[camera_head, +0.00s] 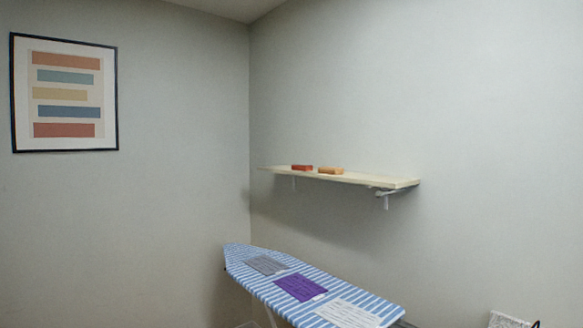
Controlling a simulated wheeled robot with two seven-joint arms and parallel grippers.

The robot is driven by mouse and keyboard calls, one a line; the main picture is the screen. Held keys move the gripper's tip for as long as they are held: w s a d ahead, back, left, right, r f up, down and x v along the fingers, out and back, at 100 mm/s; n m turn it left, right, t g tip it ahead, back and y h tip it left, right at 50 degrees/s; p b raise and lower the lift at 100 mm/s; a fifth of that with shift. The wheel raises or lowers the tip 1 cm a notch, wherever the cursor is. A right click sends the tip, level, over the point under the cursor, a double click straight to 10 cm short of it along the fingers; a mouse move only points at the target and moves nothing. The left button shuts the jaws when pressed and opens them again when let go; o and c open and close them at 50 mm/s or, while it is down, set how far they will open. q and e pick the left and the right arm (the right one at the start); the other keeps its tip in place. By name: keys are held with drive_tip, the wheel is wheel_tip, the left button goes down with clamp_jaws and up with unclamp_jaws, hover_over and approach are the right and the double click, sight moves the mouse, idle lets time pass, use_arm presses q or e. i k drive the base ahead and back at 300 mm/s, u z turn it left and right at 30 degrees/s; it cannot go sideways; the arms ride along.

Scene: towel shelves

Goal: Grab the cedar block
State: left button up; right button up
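Two small blocks lie on a pale wooden wall shelf (385,181). One is a red block (302,167), to the left. The other is an orange-brown block (331,171), just to its right, with a small gap between them. The orange-brown one has a wood-like colour and looks like the cedar block, but no grain or label can be made out at this distance. Neither of my grippers shows in the head view.
Below the shelf stands an ironing board with a blue-and-white striped cover (240,255). A grey cloth (266,265), a purple cloth (300,288) and a white cloth (347,314) lie on it. The shelf's right part is bare. A white object (508,320) shows at the lower right.

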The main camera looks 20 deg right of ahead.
sight(296, 166)
drive_tip(key=i, duration=0.9)
drive_tip(key=z, duration=0.45)
